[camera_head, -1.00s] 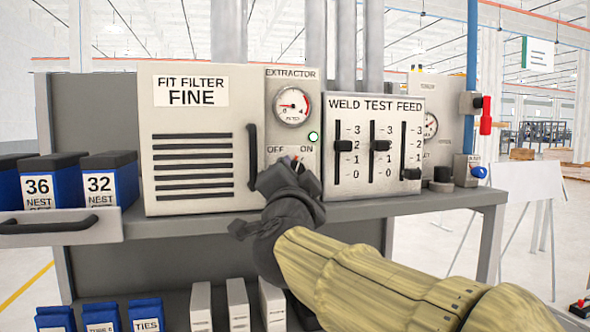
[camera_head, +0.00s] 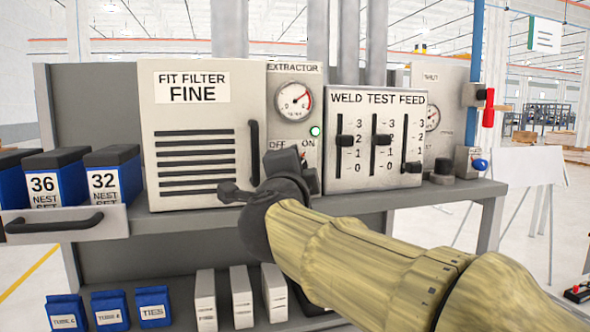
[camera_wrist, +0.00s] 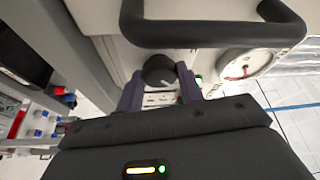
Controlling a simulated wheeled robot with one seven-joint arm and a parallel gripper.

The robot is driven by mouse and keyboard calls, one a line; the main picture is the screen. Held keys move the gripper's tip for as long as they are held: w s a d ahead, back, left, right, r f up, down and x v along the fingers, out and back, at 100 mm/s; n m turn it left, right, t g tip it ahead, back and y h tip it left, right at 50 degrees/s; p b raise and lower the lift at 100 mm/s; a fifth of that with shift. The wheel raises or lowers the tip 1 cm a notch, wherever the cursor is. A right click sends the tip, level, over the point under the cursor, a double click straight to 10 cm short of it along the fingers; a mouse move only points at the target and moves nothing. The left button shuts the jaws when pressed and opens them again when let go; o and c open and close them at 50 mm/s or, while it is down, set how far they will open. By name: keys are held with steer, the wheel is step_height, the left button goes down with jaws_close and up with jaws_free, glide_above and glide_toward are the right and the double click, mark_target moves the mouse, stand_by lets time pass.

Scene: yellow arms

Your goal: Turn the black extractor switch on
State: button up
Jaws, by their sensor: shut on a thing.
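The extractor panel (camera_head: 295,78) has a round gauge, a lit green lamp (camera_head: 315,131) and OFF and ON labels. In the head view my gripper (camera_head: 298,160) is at the panel just under the labels. The gauge needle (camera_head: 300,97) points to the upper right. The knob's pointer direction is hidden.
The FIT FILTER box (camera_head: 205,110) with its black handle (camera_head: 254,152) stands just left of the switch. A drawer (camera_head: 70,222) and blue bins (camera_head: 118,172) are further left.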

steer(key=o, duration=1)
steer(key=shift+w+d, duration=0.1)
steer(key=s+a+f+b, duration=0.1)
steer(key=s+b, duration=0.8)
steer(key=s, duration=0.8)
steer(key=shift+s+a+f, duration=0.15)
steer(key=shift+a+f, duration=0.2)
steer(key=shift+a, duration=0.05)
